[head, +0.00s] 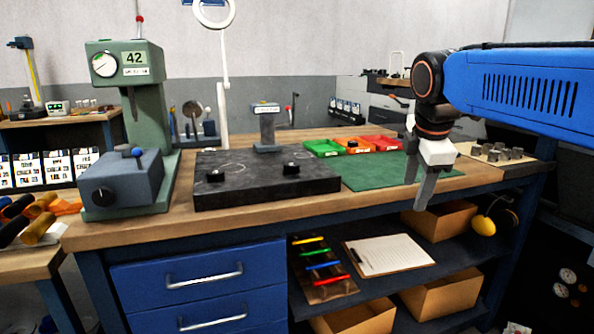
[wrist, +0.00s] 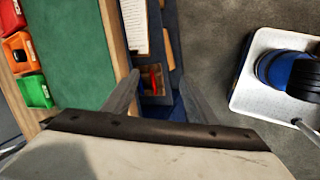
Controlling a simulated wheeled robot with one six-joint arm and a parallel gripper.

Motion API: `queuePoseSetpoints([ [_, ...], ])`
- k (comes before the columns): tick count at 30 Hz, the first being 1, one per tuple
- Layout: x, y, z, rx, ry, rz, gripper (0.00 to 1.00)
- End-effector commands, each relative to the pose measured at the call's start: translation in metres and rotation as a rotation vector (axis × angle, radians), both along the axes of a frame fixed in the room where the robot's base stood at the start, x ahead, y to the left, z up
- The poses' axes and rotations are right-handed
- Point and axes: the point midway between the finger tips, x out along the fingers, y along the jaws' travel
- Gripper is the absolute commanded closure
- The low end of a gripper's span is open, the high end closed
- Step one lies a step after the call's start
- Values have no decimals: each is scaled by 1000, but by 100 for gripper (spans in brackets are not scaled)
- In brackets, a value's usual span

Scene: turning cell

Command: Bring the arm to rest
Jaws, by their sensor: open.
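My blue arm (head: 525,88) reaches in from the right in the head view. My gripper (head: 422,192) hangs from it with the fingers pointing down, just at the front edge of the workbench (head: 240,234). In the wrist view my gripper (wrist: 160,92) shows its two grey fingers spread apart with nothing between them. Below and between the fingers lie the bench's front edge and the shelf under it. The fingers appear clear of the bench, though their exact gap to it cannot be told.
A green mat (head: 385,172) lies behind my gripper, with green (head: 323,148), orange (head: 353,146) and red (head: 381,144) bins beyond. A dark stone plate (head: 250,182) and a green press-like machine (head: 125,110) stand left. A clipboard (head: 388,256) and cardboard boxes (head: 440,222) sit on the shelves below.

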Motion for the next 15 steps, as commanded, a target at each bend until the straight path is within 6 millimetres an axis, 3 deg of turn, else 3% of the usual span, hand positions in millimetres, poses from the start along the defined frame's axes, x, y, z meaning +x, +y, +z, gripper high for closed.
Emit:
queuePoseSetpoints([
  [1,-18,-5,-11,39,-10,-82,48],
  [15,-156,-26,-142,449,-85,-959,48],
])
